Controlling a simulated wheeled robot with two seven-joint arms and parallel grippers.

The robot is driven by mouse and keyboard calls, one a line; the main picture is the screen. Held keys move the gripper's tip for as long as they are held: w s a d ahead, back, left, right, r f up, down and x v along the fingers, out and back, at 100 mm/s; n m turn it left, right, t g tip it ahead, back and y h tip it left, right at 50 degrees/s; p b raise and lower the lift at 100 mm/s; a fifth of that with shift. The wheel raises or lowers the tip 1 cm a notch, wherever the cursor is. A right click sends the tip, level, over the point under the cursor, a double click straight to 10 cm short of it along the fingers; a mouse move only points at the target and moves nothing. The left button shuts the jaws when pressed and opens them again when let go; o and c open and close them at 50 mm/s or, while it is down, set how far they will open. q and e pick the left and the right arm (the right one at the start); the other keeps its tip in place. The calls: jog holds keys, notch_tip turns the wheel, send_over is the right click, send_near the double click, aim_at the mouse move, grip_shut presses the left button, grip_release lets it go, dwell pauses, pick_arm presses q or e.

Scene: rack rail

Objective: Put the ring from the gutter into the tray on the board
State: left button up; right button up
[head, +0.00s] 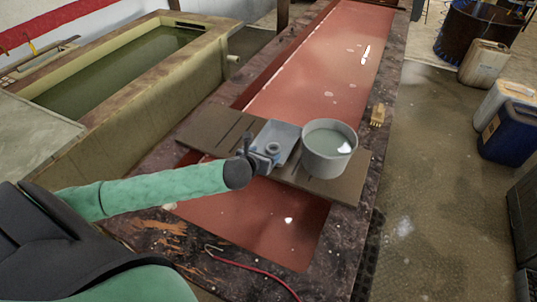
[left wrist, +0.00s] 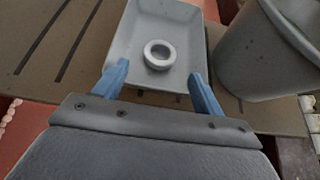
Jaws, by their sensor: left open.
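The pale grey ring (left wrist: 158,65) lies flat on the floor of the grey tray (left wrist: 130,35), towards its near side. In the head view the ring (head: 272,150) also shows inside the tray (head: 283,132). The tray sits on the brown board (head: 210,130), which lies across the red gutter (head: 320,70). My left gripper (left wrist: 158,73) is open, its blue fingers apart at the tray's near end, one on each side of the ring, with nothing between them touching it. In the head view the left gripper (head: 262,156) is at the tray's near left edge. My right gripper is not in view.
A grey bucket (head: 330,160) of liquid stands on the board right beside the tray. A red cable (head: 250,268) lies in front. A water trough (head: 120,75) is at the left. Canisters (head: 485,62) stand on the floor.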

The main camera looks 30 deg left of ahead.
pick_arm(q)
jog(key=b+v, duration=0.1)
jog(key=v, duration=0.5)
jog(key=shift+s+b, duration=0.3)
jog(key=shift+b, duration=0.1)
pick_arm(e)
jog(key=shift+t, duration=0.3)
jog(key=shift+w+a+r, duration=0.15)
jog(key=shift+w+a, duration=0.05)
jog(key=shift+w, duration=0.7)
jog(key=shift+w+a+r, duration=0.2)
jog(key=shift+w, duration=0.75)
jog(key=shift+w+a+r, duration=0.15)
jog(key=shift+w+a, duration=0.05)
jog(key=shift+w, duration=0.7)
pick_arm(q)
jog(key=shift+r, duration=0.1)
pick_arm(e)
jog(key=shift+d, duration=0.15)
